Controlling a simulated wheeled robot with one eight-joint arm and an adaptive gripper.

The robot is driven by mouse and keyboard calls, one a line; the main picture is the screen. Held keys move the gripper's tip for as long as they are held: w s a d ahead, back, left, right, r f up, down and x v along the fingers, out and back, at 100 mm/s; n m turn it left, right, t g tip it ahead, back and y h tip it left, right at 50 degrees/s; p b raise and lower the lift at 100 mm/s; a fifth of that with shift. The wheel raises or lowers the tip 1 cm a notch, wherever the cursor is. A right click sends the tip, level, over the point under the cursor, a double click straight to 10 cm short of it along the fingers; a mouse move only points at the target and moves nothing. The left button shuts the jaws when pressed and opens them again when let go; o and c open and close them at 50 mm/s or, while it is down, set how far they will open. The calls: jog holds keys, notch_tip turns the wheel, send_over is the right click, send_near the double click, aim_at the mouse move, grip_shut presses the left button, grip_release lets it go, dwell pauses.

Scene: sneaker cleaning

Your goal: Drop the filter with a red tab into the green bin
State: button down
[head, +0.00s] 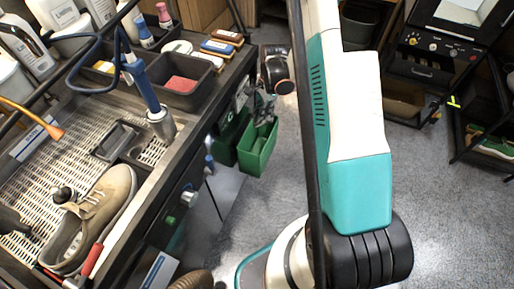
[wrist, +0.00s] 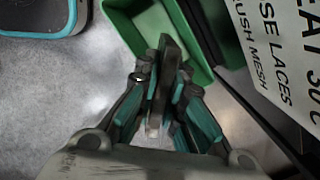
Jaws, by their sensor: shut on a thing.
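The green bin (head: 258,150) hangs low on the side of the cleaning bench in the head view. Its open top also shows in the wrist view (wrist: 118,12). My gripper (head: 263,108) is just above the bin's mouth in the head view. In the wrist view my gripper (wrist: 163,85) is shut on a thin dark grey piece (wrist: 166,58), seen nearly edge-on, likely the filter. Its far end overlaps the bin's opening in that view. I cannot make out a red tab. The bin's floor is partly hidden.
A second, darker green container (head: 228,140) sits beside the bin, against the bench. The bench (head: 165,160) holds a beige sneaker (head: 95,215), bottles and trays. A lettered sign (wrist: 285,60) stands close on the right in the wrist view. Grey floor is clear below.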

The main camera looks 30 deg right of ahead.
aim_at(263, 124)
jog(key=shift+f+b, duration=0.95)
jog(key=shift+f, duration=1.2)
jog(key=c, duration=1.6)
grip_release()
jog(key=shift+r, duration=0.15)
jog(key=r, duration=0.4)
jog(key=d+r, duration=0.1)
jog(key=r, duration=0.6)
jog(key=shift+d+r, duration=0.2)
jog(key=shift+r, duration=0.15)
